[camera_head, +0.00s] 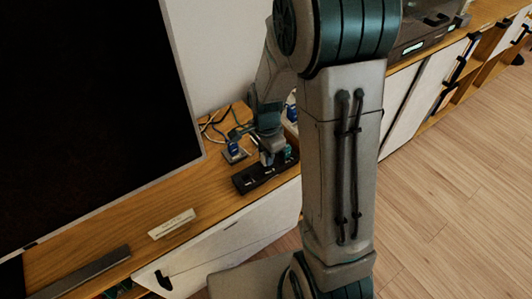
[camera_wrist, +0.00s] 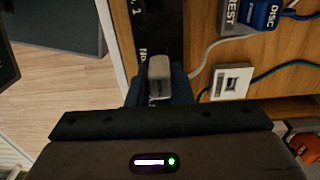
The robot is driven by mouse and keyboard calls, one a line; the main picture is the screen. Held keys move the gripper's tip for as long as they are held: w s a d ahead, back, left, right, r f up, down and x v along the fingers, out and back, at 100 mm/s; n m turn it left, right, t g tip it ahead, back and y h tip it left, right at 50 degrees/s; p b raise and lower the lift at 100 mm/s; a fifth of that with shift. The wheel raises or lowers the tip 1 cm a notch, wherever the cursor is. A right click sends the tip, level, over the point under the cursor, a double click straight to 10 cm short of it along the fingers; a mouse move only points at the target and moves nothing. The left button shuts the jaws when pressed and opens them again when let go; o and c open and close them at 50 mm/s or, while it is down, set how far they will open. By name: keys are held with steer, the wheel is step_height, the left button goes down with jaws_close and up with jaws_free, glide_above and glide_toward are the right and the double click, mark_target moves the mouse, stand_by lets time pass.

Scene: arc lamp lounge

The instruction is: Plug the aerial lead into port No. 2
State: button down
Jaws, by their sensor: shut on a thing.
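In the wrist view my gripper (camera_wrist: 159,90) is shut on a grey plug (camera_wrist: 159,72), which I take to be the aerial lead's. The plug's far end meets or overlaps the black port strip (camera_wrist: 151,22); I cannot tell whether it is in a port. White lettering on the strip reads "1" and part of "No.". In the head view my gripper (camera_head: 267,157) is low over the black port strip (camera_head: 246,184) on the wooden cabinet top. The port under the plug is hidden.
A blue plug marked DISC (camera_wrist: 263,14) sits by a grey block marked REST (camera_wrist: 232,16). A white socket piece (camera_wrist: 231,81) has a dark green lead. A pale lead curves nearby. In the head view a large dark screen (camera_head: 90,110) stands left; a small sign (camera_head: 172,223) lies in front.

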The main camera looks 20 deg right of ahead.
steer(key=shift+f+b, duration=0.65)
steer(key=shift+f, duration=0.4)
steer(key=c, duration=1.2)
jaws_free()
step_height(320, 180, up, 14)
steer(key=p, duration=0.3)
steer(key=shift+p, duration=0.3)
steer(key=shift+f, duration=0.1)
steer(key=s+r+n+t+p, duration=0.1)
steer(key=s+r+n+p, duration=0.6)
steer(key=r, duration=0.5)
steer(key=s+r+n+t+p, duration=0.1)
steer(key=s+r+n+p, duration=0.5)
steer(key=r+p, duration=0.4)
step_height(320, 180, up, 2)
steer(key=shift+s+r+n+t, duration=0.1)
steer(key=shift+s+n+t, duration=0.3)
steer(key=shift+n, duration=0.2)
